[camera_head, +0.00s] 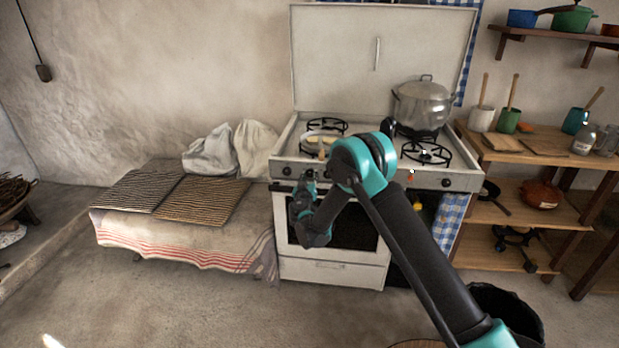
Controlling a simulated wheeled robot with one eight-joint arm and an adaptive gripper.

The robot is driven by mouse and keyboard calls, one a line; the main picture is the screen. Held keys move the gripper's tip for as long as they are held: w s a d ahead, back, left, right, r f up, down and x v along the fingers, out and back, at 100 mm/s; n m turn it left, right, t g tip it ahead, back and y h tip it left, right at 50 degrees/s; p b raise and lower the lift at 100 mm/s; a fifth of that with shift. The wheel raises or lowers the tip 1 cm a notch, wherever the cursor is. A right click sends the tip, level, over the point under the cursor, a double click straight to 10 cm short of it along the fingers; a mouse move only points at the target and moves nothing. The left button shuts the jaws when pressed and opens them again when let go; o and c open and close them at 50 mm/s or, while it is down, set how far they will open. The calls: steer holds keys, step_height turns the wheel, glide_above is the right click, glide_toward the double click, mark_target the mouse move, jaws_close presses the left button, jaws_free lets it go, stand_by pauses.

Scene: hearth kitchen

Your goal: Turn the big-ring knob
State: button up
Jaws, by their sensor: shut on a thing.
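The white stove (335,272) stands against the wall with its lid raised. Its front panel has dark knobs; one knob (286,170) shows at the left end and another (446,183) at the right. My gripper (312,181) is at the left part of this panel, shut on a knob there. The gripped knob is mostly hidden by my gripper and wrist, and my arm covers the middle of the panel. I cannot tell from here which way the gripped knob points.
A lidded metal pot (423,104) stands on the back right burner. A light pan (322,140) is at the left burners. A cloth-covered bench (180,238) stands left of the stove, wooden shelves (545,152) stand right, and a black bin (512,310) is near my arm.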

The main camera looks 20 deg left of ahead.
steer(key=shift+n, duration=0.3)
steer(key=n, duration=0.6)
steer(key=shift+n, duration=0.3)
steer(key=n, duration=0.6)
steer(key=shift+s, duration=0.1)
steer(key=shift+n, duration=0.4)
steer(key=o, duration=1.2)
steer(key=shift+c, duration=0.2)
steer(key=v, duration=1.2)
